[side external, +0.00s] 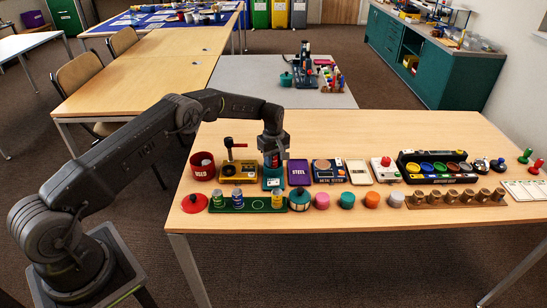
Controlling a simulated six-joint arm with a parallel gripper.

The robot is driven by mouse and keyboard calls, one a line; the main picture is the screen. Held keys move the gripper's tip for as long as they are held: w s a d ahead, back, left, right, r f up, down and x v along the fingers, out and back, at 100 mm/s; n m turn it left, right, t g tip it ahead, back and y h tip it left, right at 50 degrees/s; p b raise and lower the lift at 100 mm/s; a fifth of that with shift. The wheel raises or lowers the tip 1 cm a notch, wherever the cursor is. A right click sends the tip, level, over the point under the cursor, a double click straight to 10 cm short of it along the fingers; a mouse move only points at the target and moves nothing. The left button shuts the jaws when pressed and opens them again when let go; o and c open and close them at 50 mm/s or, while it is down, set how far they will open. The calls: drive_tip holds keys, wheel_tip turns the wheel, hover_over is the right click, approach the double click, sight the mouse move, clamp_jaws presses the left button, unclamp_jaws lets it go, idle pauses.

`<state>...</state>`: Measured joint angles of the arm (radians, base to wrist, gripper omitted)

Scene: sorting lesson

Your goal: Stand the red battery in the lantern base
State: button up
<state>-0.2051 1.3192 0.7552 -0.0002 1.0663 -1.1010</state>
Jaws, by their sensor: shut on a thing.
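My gripper (272,149) points straight down and is shut on the red battery (273,162), held upright. The battery is directly over the teal lantern base (272,184). Its lower end is at or in the top of the base; I cannot tell whether it touches the bottom. The fingers hide much of the battery. A teal lantern top (299,199) stands in front, to the right of the base.
A purple box (299,172) and a dark blue scale (328,171) stand close on the right. The table's rear strip is clear.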

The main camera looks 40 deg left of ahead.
drive_tip(key=shift+f, duration=0.45)
drive_tip(key=o, duration=0.6)
drive_tip(key=shift+f, duration=0.1)
drive_tip(key=shift+o, duration=0.4)
drive_tip(key=shift+s, duration=0.1)
drive_tip(key=shift+f, duration=0.1)
drive_tip(key=shift+r, duration=5.75)
drive_tip(key=shift+r, duration=0.1)
drive_tip(key=shift+r, duration=2.9)
